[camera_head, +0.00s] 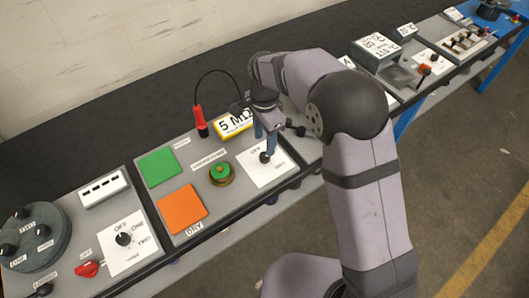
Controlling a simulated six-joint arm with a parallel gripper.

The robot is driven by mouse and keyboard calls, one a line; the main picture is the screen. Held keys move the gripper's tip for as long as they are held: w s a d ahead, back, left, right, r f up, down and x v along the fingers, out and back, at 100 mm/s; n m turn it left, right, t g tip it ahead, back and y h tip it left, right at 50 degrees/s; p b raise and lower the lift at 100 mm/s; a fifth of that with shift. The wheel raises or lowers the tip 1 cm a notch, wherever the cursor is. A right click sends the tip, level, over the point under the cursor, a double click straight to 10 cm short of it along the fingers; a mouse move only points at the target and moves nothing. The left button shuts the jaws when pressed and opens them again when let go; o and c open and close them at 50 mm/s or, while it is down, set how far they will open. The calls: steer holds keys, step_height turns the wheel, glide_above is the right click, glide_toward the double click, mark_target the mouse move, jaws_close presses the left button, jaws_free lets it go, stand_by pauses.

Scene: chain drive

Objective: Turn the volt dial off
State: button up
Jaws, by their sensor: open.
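A small black dial (265,157) sits on a white plate (274,174) marked OFF, beside the yellow meter (228,130) that reads 5 MΩ. The plate's other lettering is too small to read, so I cannot tell for sure that this is the volt dial. My gripper (266,143) points down with its blue fingers open just above or around this dial. I cannot tell whether the fingers touch it. Another black dial (123,239) sits on a white plate marked OFF at the lower left, well away from my gripper.
A green button (221,172), a green pad (159,167), an orange pad (182,209) and a red probe (200,121) with a black cable stand left of my gripper. A red knob (88,268) is at the lower left. Boxes with temperature labels (377,50) stand at the upper right.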

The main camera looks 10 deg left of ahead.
mark_target(264, 155)
steer(key=shift+f+p, duration=1.35)
steer(key=shift+f, duration=2.3)
steer(key=shift+c, duration=0.7)
steer(key=c, duration=0.9)
